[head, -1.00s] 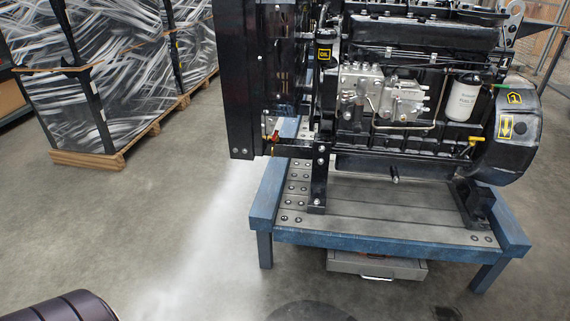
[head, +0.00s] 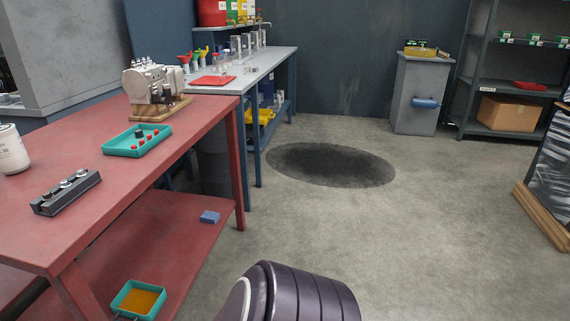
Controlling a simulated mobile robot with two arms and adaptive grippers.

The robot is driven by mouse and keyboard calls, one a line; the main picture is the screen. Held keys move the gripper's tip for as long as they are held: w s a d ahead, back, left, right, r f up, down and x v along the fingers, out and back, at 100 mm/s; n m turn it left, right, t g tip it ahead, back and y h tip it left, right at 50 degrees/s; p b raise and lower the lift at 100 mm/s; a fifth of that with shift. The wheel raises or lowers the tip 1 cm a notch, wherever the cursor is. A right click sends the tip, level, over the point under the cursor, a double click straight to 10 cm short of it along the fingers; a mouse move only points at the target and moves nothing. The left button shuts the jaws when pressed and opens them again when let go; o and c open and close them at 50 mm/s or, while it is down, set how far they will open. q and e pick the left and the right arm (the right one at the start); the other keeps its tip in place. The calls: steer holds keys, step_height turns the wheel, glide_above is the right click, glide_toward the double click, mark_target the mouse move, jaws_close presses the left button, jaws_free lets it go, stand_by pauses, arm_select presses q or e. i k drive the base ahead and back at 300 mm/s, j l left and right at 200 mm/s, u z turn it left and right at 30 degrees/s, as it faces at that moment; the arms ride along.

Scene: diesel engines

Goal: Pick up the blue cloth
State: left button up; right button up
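A small flat blue piece, which looks like a folded cloth (head: 210,217), lies on the lower shelf of the red table, close to its far right corner. It is too small to be sure that it is cloth. Another blue thing, like a roll (head: 426,103), is on the front of a grey cabinet at the back. Neither gripper is in view. Only a dark rounded part of my own arm shows at the bottom centre.
The red table (head: 90,215) fills the left and carries a teal tray (head: 122,150), a pump (head: 152,83) and a white filter (head: 12,150). A teal pan (head: 122,297) sits on its lower shelf. A grey bench (head: 250,70) stands behind. The floor (head: 420,230) to the right is clear.

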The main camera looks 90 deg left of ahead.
mark_target(208, 216)
steer(key=u, duration=3.4)
